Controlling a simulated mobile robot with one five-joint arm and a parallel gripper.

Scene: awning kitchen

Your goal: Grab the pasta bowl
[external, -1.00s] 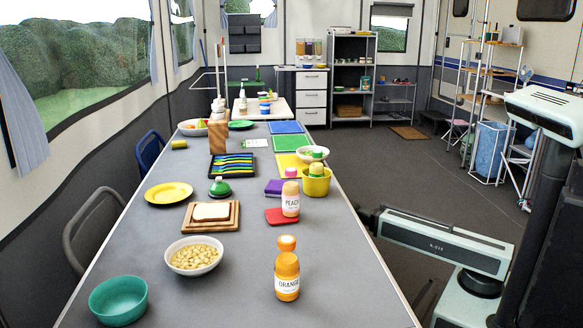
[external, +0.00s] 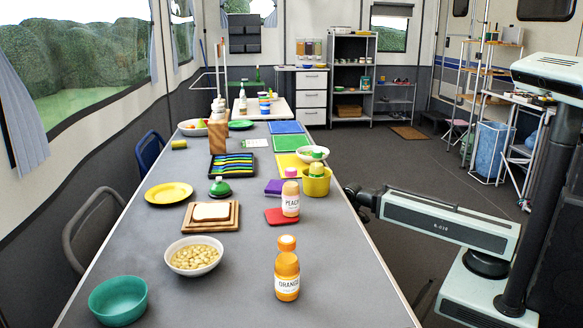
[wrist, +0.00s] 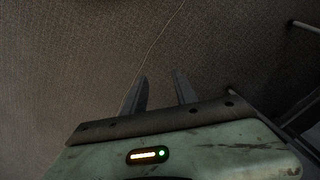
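The pasta bowl (external: 193,270) is white and filled with pale pasta. It stands upright on the grey table (external: 235,300), left of the orange juice bottle. My gripper (external: 351,194) is at the right edge of the table, far to the right of the bowl and apart from it; it is small and dark there. In the wrist view my gripper (wrist: 160,76) has its two fingers spread with nothing between them, over the dark floor. The bowl is not in the wrist view.
The orange bottle (external: 287,275) and peach bottle (external: 290,200) stand between my gripper's side and the bowl. A teal bowl (external: 118,302) is at front left. A board with bread (external: 211,212) lies just behind the pasta bowl. The table's front right is clear.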

